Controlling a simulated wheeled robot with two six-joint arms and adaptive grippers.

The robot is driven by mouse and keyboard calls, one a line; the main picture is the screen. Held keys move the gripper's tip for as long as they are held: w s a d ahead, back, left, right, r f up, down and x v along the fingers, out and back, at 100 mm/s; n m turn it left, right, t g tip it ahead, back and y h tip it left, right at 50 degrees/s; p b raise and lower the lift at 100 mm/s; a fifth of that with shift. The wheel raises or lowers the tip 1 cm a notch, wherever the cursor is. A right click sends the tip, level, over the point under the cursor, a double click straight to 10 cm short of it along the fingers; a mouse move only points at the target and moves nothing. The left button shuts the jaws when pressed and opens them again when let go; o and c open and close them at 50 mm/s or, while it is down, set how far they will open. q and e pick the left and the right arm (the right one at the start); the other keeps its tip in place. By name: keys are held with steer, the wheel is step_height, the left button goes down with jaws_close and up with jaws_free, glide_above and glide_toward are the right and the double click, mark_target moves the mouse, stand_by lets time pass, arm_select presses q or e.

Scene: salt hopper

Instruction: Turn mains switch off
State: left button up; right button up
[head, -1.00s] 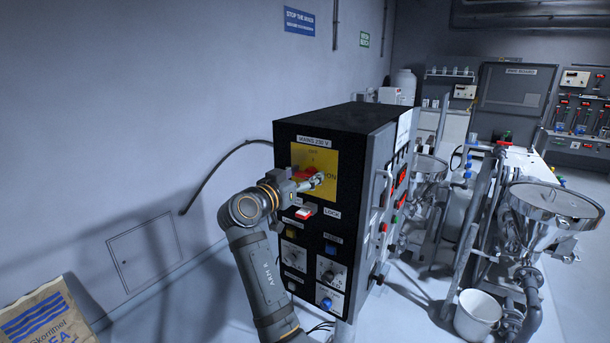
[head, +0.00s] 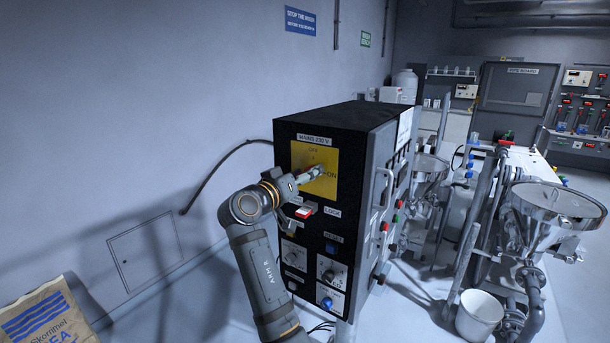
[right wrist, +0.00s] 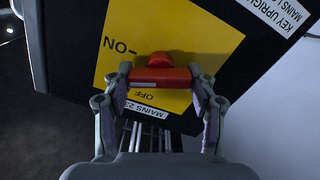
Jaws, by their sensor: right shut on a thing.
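The mains switch is a red handle (right wrist: 160,76) on a yellow plate (head: 325,186) on the front of a black cabinet (head: 345,120). The plate has OFF at its top and ON at its right in the head view. My right gripper (right wrist: 160,82) is shut on the red handle, one finger at each end of it, as the right wrist view shows. There the handle lies beside the OFF mark, with ON off to the left. In the head view my right gripper (head: 312,175) hides most of the handle. My left gripper is out of view.
Below the plate are a red and white lock switch (head: 305,211), a blue reset button (head: 331,248) and knobs. A grey side handle (head: 384,197) sticks out at the cabinet's right. A steel hopper (head: 550,208) and white bucket (head: 478,315) stand right; a paper sack (head: 45,312) lies left.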

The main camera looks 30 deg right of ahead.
steer(key=n, duration=0.2)
steer(key=shift+n, duration=0.4)
steer(key=n+p, duration=0.1)
steer(key=n, duration=0.2)
steer(key=shift+n+p, duration=0.3)
steer(key=shift+p, duration=0.1)
steer(key=n+p, duration=0.2)
steer(key=n, duration=0.2)
steer(key=shift+w, duration=0.1)
steer(key=shift+f+n+p, duration=0.15)
steer(key=shift+n+p, duration=0.85)
steer(key=shift+n, duration=0.3)
steer(key=shift+f, duration=0.1)
steer(key=o, duration=1.2)
steer(key=shift+c, duration=0.2)
